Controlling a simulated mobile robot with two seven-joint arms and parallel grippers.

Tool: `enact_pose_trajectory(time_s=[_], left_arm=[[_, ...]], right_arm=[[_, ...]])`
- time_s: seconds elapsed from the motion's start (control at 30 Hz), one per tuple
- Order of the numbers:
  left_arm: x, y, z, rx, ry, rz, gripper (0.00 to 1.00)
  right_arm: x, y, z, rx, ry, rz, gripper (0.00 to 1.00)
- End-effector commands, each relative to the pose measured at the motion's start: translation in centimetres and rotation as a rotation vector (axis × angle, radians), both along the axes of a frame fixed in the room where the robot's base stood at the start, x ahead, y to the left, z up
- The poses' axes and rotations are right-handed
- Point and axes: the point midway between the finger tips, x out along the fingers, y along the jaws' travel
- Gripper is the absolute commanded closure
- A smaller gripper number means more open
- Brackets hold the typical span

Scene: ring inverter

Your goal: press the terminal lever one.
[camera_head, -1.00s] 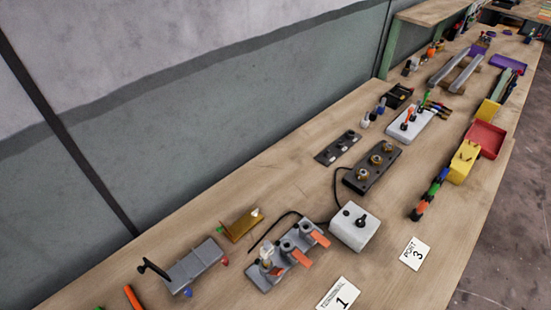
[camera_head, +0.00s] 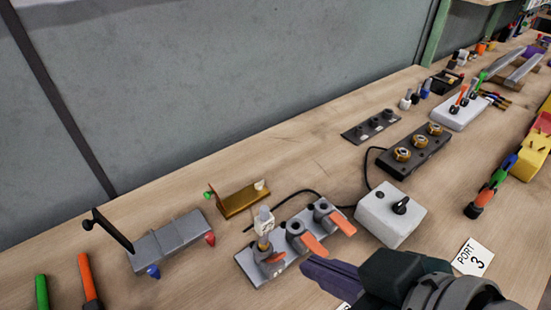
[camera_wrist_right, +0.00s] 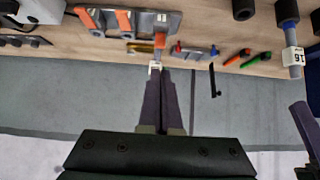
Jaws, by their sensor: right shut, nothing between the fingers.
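The grey terminal block (camera_head: 291,243) lies on the bench with three orange levers. The left lever (camera_head: 268,260) has a plug with a white tag (camera_head: 264,219) standing by it; a middle lever (camera_head: 314,246) and a right lever (camera_head: 341,223) follow. My right gripper (camera_head: 308,268) is shut and empty, its purple fingertips in front of the block, near the left and middle levers. In the wrist view the right fingertips (camera_wrist_right: 160,72) point toward the end lever (camera_wrist_right: 160,40); contact cannot be told. A purple finger at that view's right edge looks like my left gripper (camera_wrist_right: 303,125); its opening is unclear.
A white box with a black knob (camera_head: 392,214) stands right of the block. A brass bracket (camera_head: 242,199) and a grey block with a black handle (camera_head: 170,240) are at left. A PORT 3 card (camera_head: 473,257) lies at right. A card by my gripper is mostly hidden.

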Motion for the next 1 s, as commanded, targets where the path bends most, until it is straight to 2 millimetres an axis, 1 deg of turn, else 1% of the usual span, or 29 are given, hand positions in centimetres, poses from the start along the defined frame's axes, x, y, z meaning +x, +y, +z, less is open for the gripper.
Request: enact_pose_trajectory(time_s=[0.17, 0.27, 0.37, 0.6, 0.8, 1.0], left_arm=[[0.0, 0.0, 0.1, -0.002, -0.001, 0.002, 0.48], [0.0, -0.1, 0.0, -0.004, 0.000, 0.003, 0.48], [0.0, -0.2, -0.3, -0.007, -0.001, 0.005, 0.48], [0.0, -0.2, -1.3, -0.010, -0.002, 0.007, 0.48], [0.0, -0.2, -2.1, -0.009, -0.002, 0.007, 0.48], [0.0, -0.2, -2.4, -0.006, -0.002, 0.004, 0.48]], right_arm=[[0.0, 0.0, 0.1, 0.000, 0.001, -0.001, 1.00], [0.2, 0.1, -0.2, 0.000, 0.002, -0.001, 1.00], [0.9, 0.6, -1.0, 0.001, 0.002, -0.003, 1.00], [3.5, 2.5, -4.0, 0.001, 0.003, -0.003, 1.00], [5.2, 3.7, -5.9, 0.001, 0.003, -0.003, 1.00], [6.0, 4.3, -6.6, 0.000, 0.002, -0.002, 1.00]])
